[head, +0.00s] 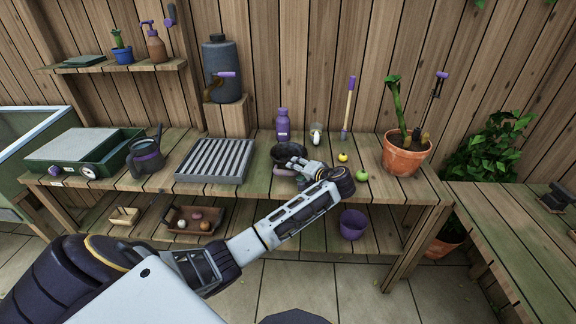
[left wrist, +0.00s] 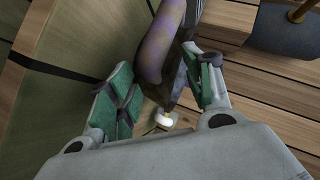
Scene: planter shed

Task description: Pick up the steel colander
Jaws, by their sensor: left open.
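A dark round bowl (head: 288,151), which looks like the steel colander, sits on the middle of the long bench. Its near side is partly hidden by my left gripper (head: 291,166), which reaches in from the front right of it. In the left wrist view, my left gripper (left wrist: 161,72) has its green-padded fingers apart. A mottled purple and tan form (left wrist: 160,48) shows beyond and between the fingers; I cannot tell whether it touches them. I cannot make out the colander clearly in that view. My right gripper is not in view.
A grey slatted tray (head: 215,160) lies left of the bowl. A purple bottle (head: 282,124) and a jar (head: 316,133) stand behind. A purple pot (head: 353,224) stands on the lower shelf.

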